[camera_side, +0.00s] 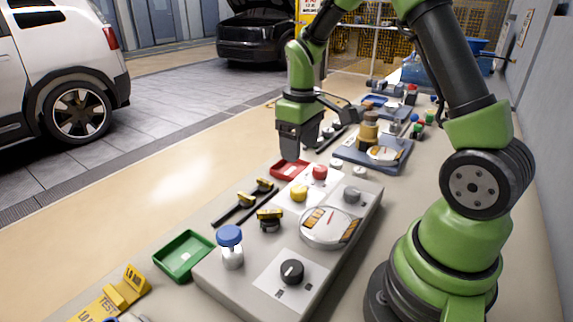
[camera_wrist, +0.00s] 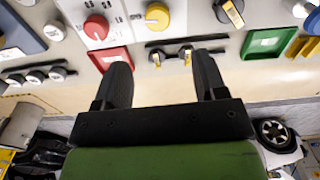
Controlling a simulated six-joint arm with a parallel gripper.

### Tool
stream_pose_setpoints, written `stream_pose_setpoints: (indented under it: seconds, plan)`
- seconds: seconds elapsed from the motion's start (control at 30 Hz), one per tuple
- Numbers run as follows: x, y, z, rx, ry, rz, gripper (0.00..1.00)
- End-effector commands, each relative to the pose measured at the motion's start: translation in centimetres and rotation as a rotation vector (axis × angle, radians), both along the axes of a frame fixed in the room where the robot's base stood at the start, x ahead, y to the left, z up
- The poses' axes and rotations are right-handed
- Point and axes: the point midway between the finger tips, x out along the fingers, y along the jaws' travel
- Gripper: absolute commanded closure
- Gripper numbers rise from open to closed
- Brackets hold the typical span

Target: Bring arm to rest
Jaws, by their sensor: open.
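My gripper (camera_side: 292,150) hangs pointing down above the far left edge of the grey control panel (camera_side: 225,279), near the red tray (camera_side: 289,169). In the wrist view, its two black fingers (camera_wrist: 160,78) are spread apart with nothing between them. The red tray (camera_wrist: 110,58) and a row of black-and-yellow clamp-like parts (camera_wrist: 186,54) lie beyond the fingertips. In the side view the fingertips are partly merged in dark shadow, and the gap between them is hard to see.
A green tray (camera_side: 184,256) sits at front left. A blue-grey fixture (camera_side: 374,152) stands behind.

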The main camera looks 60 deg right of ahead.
Motion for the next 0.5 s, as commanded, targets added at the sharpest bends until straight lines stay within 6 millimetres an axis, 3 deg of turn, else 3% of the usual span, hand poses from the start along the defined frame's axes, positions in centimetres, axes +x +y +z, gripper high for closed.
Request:
stream_pose_setpoints:
  seconds: [0.23,0.4,0.5]
  plan:
    - [-2.2,4.3,7.5,0.012,-0.180,-0.108,0.35]
    - [-6.0,7.8,11.9,0.071,-0.328,-0.204,0.35]
    - [-8.6,9.6,13.6,0.124,-0.408,-0.256,0.35]
